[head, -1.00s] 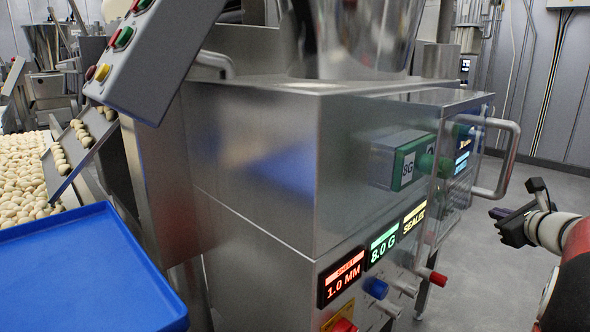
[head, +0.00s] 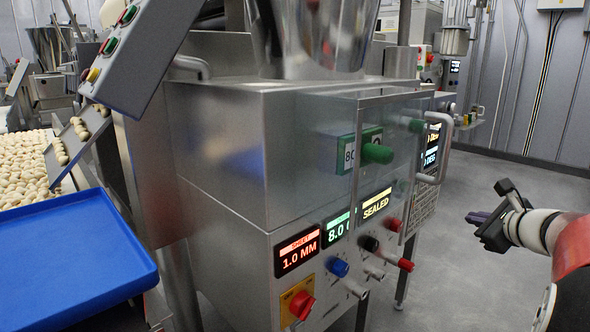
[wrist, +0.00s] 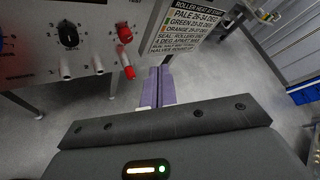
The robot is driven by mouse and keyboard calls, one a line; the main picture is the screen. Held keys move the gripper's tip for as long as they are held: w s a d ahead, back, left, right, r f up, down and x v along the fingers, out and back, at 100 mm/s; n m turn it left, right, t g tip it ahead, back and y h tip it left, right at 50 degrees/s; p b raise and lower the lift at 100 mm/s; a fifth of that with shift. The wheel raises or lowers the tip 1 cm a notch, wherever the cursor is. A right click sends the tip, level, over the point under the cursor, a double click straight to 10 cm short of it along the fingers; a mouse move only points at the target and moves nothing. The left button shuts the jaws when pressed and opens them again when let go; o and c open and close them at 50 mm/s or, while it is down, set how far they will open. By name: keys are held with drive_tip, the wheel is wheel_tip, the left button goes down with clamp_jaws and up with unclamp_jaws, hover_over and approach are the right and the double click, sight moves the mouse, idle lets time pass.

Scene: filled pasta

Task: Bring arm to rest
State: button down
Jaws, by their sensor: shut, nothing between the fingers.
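My gripper (head: 478,218) is at the right side of the head view, held out in free air to the right of the steel pasta machine (head: 225,150). It is apart from the machine's front. In the wrist view my gripper (wrist: 159,88) shows its purple-grey fingers together with nothing between them, over the grey floor. My arm (head: 540,228) comes in from the right edge.
The machine's clear door has a metal handle (head: 437,150) standing out towards my arm. Knobs and levers (head: 395,225) stick out below it. A blue tray (head: 75,250) is at the left. Open grey floor (head: 450,270) lies around my gripper.

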drive_tip(key=s+a+f+n+g+y+p, duration=0.1)
drive_tip(key=s+a+n+g, duration=0.15)
drive_tip(key=a+n, duration=0.4)
drive_tip(key=s+a+n+g+y, duration=0.1)
drive_tip(key=s+a+n, duration=0.25)
drive_tip(key=a, duration=0.55)
drive_tip(key=s+a+f+n+g+y+p, duration=0.1)
drive_tip(key=s+a+n+g, duration=0.1)
drive_tip(key=s+a+n, duration=0.35)
drive_tip(key=s+a+f+n+g+h, duration=0.1)
drive_tip(key=s+a+f+n+h, duration=0.1)
drive_tip(key=s+n, duration=0.4)
drive_tip(key=s+a+f+n+g+h, duration=0.1)
drive_tip(key=s+a+f+n, duration=0.3)
drive_tip(key=s, duration=0.4)
drive_tip(key=shift+s+a+n+h+p, duration=0.2)
drive_tip(key=shift+a+n+h+p, duration=0.25)
drive_tip(key=shift+n, duration=0.6)
drive_tip(key=shift+r+g, duration=0.1)
drive_tip(key=shift+g, duration=0.15)
